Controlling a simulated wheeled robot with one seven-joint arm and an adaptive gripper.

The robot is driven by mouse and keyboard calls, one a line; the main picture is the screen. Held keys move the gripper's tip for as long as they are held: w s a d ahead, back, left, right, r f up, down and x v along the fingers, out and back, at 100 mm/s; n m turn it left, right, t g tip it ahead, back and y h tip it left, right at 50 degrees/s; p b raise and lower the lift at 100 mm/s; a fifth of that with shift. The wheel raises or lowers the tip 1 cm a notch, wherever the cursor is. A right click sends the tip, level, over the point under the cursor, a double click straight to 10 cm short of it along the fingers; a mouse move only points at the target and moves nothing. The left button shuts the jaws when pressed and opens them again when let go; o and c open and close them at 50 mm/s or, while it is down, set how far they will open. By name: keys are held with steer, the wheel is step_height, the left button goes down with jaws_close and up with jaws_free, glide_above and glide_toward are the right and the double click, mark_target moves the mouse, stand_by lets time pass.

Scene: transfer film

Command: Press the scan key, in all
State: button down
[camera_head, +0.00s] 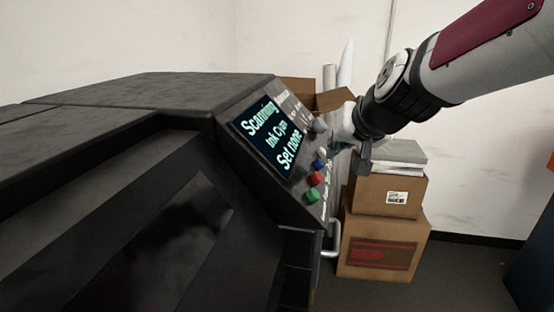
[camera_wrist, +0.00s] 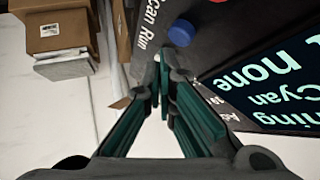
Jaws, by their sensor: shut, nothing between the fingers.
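The dark machine (camera_head: 130,95) has a slanted control panel with a lit screen (camera_head: 268,134) reading "Scanning", "Ink Cyan", "Set none". Beside the screen is a row of keys: green (camera_head: 312,195), red (camera_head: 317,179), blue (camera_head: 318,164) and white (camera_head: 322,154). In the wrist view, the labels "Scan" (first letter cut off) and "Run" (camera_wrist: 143,38) stand beside the blue key (camera_wrist: 181,32). My gripper (camera_wrist: 165,58) is shut and empty, its tips over the panel just past the blue key. Whether the tips touch the panel, and any key beneath them, is hidden.
Stacked cardboard boxes (camera_head: 382,245) with a pale stack of sheets (camera_head: 392,152) stand right of the machine. Pale rolls (camera_head: 345,65) and an open box (camera_head: 298,90) are behind the panel. A pale handle (camera_head: 333,238) sticks out below the panel.

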steer(key=d+r, duration=0.1)
steer(key=s+d+r, duration=0.1)
steer(key=d+r, duration=0.1)
steer(key=shift+d+r, duration=0.2)
steer(key=shift+r, duration=0.1)
stand_by(0.5)
stand_by(0.5)
steer(key=s+f+n+g, duration=0.1)
steer(key=s+f, duration=0.3)
steer(key=s, duration=0.9)
steer(key=s+f+g+h, duration=0.1)
steer(key=s+f+g, duration=0.2)
steer(key=s, duration=1)
steer(key=shift+a+f+n+g, duration=0.35)
steer(key=shift+f+n+g, duration=0.05)
steer(key=shift+f, duration=0.35)
